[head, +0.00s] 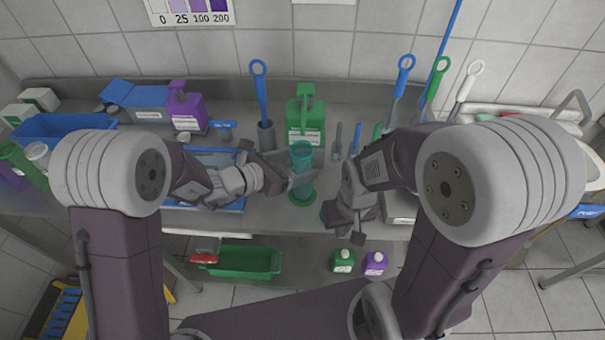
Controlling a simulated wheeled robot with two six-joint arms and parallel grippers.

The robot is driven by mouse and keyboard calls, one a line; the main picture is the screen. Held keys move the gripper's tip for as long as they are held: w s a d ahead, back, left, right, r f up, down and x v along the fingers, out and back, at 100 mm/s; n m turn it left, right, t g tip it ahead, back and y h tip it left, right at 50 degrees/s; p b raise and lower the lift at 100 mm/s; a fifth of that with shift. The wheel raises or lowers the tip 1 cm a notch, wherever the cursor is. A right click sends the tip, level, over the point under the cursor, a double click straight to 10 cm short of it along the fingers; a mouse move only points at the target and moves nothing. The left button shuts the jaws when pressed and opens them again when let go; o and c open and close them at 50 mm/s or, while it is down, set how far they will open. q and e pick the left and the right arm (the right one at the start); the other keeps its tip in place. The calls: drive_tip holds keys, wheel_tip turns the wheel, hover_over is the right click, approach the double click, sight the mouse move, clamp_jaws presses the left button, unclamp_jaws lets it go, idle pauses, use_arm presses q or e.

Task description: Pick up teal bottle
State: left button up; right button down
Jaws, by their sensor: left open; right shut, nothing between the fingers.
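The teal bottle (302,152) is a see-through upright cylinder standing on the steel counter, near the middle of the head view. My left gripper (297,176) is open and comes from the left, right at the bottle's middle. A finger overlaps the bottle in the picture; I cannot tell whether it touches it. My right gripper (343,240) is shut and empty, pointing down by the counter's front edge, to the right of the bottle and lower in the picture.
A green jug (305,122) stands just behind the bottle. A blue-handled brush in a holder (266,135) is behind it to the left. A purple jug (187,108) and a blue tray (225,157) lie further left. Below are a green bin (245,262) and small bottles (375,262).

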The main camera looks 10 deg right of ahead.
use_arm(q)
drive_tip(key=x, duration=0.4)
drive_tip(key=shift+s+d+f+p, duration=0.15)
drive_tip(key=shift+d+p, duration=0.2)
drive_tip(key=shift+a, duration=0.15)
drive_tip(key=c, duration=1.5)
drive_tip(key=shift+o, duration=0.2)
